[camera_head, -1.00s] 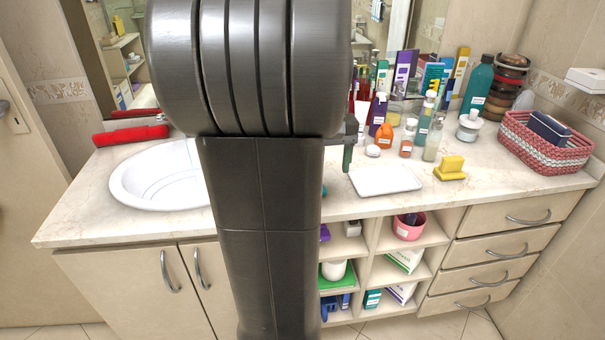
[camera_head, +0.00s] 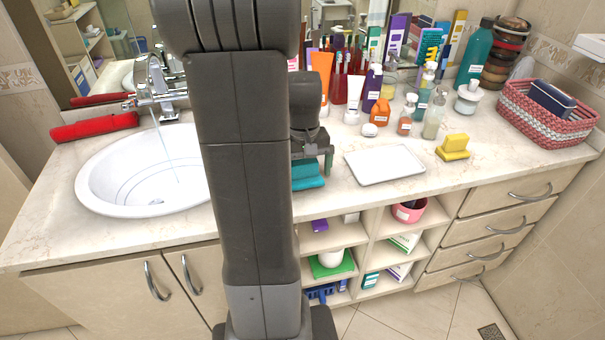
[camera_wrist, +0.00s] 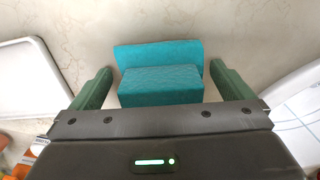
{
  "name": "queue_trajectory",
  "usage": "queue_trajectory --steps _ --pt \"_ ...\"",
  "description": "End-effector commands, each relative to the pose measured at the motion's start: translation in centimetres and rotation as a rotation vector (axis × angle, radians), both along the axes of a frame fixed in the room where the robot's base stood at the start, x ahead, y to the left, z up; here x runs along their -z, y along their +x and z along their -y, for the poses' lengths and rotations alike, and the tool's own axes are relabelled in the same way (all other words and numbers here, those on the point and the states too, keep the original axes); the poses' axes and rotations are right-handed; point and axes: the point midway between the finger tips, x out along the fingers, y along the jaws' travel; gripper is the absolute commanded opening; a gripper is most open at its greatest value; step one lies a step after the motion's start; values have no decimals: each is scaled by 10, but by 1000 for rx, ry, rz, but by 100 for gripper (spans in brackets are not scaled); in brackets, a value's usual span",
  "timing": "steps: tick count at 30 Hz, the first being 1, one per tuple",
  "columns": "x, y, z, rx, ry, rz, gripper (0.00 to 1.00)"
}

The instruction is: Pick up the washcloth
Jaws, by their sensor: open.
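The washcloth (camera_head: 309,176) is a folded teal cloth on the countertop, right of the sink and left of a white tray. My arm hides its left part in the head view. In the wrist view the washcloth (camera_wrist: 160,82) lies between the two green fingers, with a gap on each side. My gripper (camera_wrist: 158,85) is open and empty, pointing at the cloth. In the head view my gripper (camera_head: 318,160) is just above or beside the cloth; the exact height I cannot tell.
The white tray (camera_head: 385,165) lies close on the right. The sink (camera_head: 140,175) with running water is on the left. Several bottles, including an orange one (camera_head: 381,112), stand behind the tray. A yellow block (camera_head: 453,147) and a woven basket (camera_head: 548,115) are farther right.

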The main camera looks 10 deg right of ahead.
Motion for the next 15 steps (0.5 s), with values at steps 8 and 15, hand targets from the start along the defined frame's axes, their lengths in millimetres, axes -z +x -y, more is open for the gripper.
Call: queue_trajectory --steps 8,15 --pt "7 0 0 0 0 2 100" --pt "7 0 0 0 0 2 64"
